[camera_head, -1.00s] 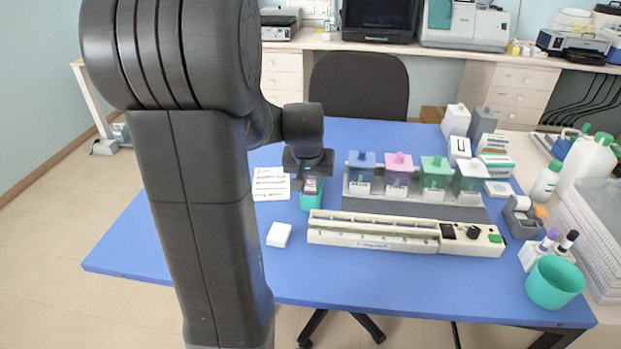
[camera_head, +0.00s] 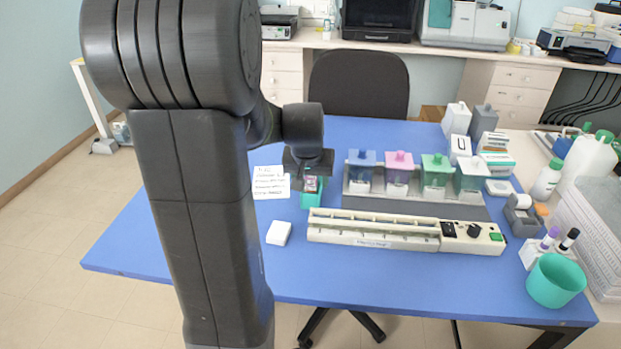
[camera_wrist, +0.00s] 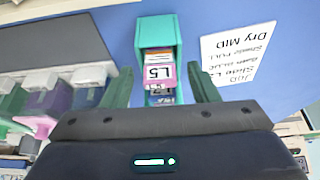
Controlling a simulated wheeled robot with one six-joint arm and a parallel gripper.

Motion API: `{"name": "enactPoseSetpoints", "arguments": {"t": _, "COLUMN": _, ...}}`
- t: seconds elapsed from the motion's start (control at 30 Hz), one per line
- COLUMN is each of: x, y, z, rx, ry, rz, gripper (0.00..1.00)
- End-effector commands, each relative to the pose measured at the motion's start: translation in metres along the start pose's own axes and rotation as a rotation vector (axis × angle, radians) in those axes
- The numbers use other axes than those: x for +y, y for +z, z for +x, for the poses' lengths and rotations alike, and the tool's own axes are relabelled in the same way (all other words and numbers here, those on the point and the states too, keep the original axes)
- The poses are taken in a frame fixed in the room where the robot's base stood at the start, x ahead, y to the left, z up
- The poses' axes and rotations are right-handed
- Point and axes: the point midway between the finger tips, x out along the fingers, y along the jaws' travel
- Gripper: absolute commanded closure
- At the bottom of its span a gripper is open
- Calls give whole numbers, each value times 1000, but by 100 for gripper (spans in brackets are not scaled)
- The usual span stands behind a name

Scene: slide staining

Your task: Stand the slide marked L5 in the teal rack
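The slide marked L5 (camera_wrist: 159,72) shows its pink label end in the wrist view, between my fingers, at the mouth of the teal rack (camera_wrist: 157,30). Other label ends show behind it. The rack also shows in the head view (camera_head: 313,200), partly hidden under my gripper (camera_head: 311,180). In the wrist view my gripper (camera_wrist: 160,82) is open, with a dark green finger on each side of the slide and a clear gap to both. I cannot tell how deep the slide sits.
A written card (camera_head: 270,183) lies left of the rack, and a small white block (camera_head: 279,233) in front. A long cream tray device (camera_head: 380,242) lies close on the right. Coloured staining jars (camera_head: 398,172) stand behind it. The table's left side is clear.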

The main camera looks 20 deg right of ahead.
Motion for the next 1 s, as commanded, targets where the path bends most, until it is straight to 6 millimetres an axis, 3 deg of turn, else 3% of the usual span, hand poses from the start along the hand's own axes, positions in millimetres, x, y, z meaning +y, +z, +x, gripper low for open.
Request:
{"name": "enactPoseSetpoints", "arguments": {"t": 0.23, "x": 0, "y": 0, "z": -1, "rx": 0, "ry": 0, "rz": 0, "gripper": 46}}
{"name": "enactPoseSetpoints", "arguments": {"t": 0.37, "x": 0, "y": -1, "z": -11, "rx": 4, "ry": 0, "rz": 0, "gripper": 46}}
{"name": "enactPoseSetpoints", "arguments": {"t": 0.8, "x": 0, "y": -1, "z": -101, "rx": 5, "ry": -1, "rz": 0, "gripper": 46}}
{"name": "enactPoseSetpoints", "arguments": {"t": 1.0, "x": 0, "y": 0, "z": -129, "rx": 2, "ry": 0, "rz": 0, "gripper": 46}}
